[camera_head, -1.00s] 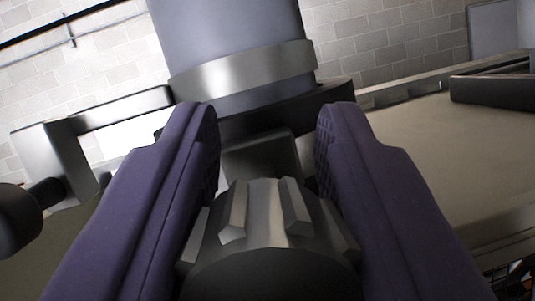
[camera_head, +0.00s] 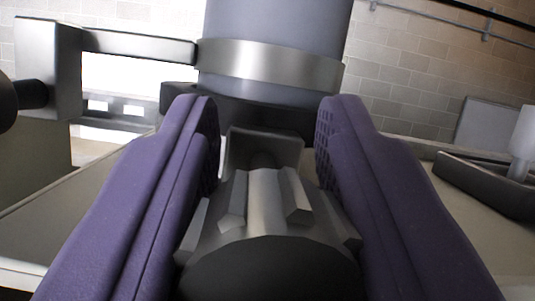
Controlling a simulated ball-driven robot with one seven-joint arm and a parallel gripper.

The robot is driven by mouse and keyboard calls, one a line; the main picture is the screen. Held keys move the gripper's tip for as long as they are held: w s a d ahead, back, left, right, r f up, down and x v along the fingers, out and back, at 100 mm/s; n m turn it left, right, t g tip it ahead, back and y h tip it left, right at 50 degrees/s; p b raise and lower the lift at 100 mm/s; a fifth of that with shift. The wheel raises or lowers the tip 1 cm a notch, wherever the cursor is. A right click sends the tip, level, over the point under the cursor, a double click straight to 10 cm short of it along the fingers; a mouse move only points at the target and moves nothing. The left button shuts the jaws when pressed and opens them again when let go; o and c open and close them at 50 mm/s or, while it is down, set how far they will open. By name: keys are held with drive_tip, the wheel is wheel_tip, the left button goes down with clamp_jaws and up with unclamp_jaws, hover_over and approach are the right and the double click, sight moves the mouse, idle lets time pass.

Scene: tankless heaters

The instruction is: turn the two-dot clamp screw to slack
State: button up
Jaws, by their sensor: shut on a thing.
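A dark grey ribbed screw head (camera_head: 268,207) sits low in the middle of the view, between the two purple fingers of my gripper (camera_head: 267,125). My gripper is shut on it, one finger on each side. Behind it, a dark block (camera_head: 264,147) stands below a large grey cylinder (camera_head: 278,22) with a pale metal band (camera_head: 270,66) around it. No dots show on the screw head from here, so I cannot tell its marking. The fingers hide the ends of the block's surroundings.
A grey bracket arm (camera_head: 140,46) with a dark round knob (camera_head: 14,104) reaches out at the left. A dark tray-like part (camera_head: 485,183) with a white cylinder lies at the right. A pale block wall (camera_head: 405,60) stands behind.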

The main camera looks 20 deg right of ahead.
drive_tip(key=shift+r+n+y, duration=0.2)
drive_tip(key=shift+n+y, duration=0.1)
drive_tip(key=shift+n, duration=0.5)
drive_tip(key=shift+s+a, duration=0.1)
drive_tip(key=o, duration=1)
drive_tip(key=shift+f, duration=0.15)
drive_tip(key=b+v, duration=0.2)
drive_tip(key=v, duration=0.5)
drive_tip(key=shift+s+f+b, duration=0.1)
drive_tip(key=shift+s+b, duration=0.2)
drive_tip(key=shift+s, duration=0.05)
